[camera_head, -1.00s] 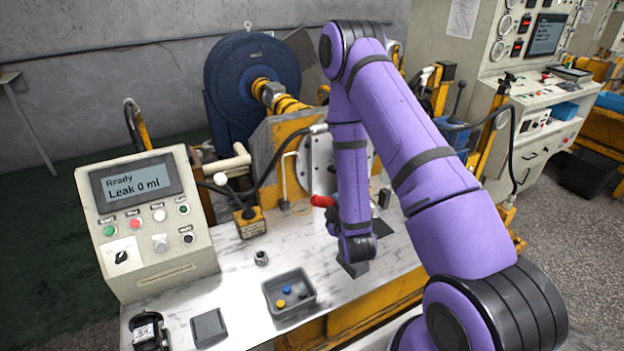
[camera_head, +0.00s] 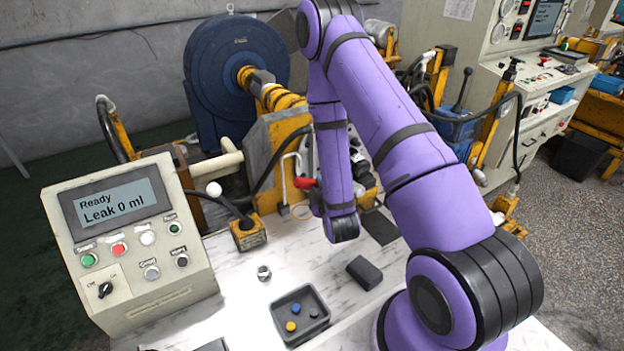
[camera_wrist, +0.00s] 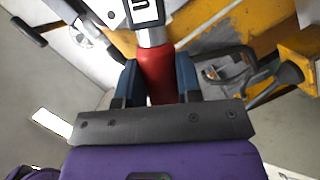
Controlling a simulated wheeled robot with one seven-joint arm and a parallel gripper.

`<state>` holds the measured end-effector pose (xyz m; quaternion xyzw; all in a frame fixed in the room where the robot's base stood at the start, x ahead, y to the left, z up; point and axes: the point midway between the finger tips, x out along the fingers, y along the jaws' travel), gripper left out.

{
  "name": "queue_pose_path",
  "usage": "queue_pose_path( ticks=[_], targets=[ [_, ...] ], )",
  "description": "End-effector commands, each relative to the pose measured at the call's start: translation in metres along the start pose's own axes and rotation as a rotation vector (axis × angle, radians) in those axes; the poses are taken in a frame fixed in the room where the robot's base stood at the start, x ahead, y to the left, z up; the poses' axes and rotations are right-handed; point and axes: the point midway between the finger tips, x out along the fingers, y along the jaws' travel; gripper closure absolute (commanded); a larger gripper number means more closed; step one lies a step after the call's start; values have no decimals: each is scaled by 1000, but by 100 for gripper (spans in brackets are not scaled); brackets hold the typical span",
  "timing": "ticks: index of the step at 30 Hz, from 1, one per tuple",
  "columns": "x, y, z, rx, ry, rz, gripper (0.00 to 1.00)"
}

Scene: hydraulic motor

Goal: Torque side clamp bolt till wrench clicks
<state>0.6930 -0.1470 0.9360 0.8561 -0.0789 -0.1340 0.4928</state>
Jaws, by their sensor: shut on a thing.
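The torque wrench (camera_wrist: 157,68) has a red grip and a pale metal neck with a small marked panel at the top edge of the wrist view. My gripper (camera_wrist: 158,82) is shut on the red grip, one blue-grey finger on each side. In the head view the red grip of the wrench (camera_head: 305,183) shows left of my forearm; my gripper is hidden there. The wrench's working end is out of the wrist view. I cannot make out the side clamp bolt or whether the wrench touches it.
The test console (camera_head: 130,250) reads "Ready, Leak 0 ml". Bench room is free around the fitting.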

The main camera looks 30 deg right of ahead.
Motion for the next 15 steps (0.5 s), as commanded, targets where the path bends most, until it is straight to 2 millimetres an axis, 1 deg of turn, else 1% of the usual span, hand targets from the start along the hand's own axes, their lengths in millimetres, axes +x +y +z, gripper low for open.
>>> queue_pose_path(
  ticks=[8,11,15],
  targets=[
    [2,0,-1,0,1,2,100],
    [7,0,-2,0,1,3,100],
    [18,1,-6,2,1,3,100]
  ],
)
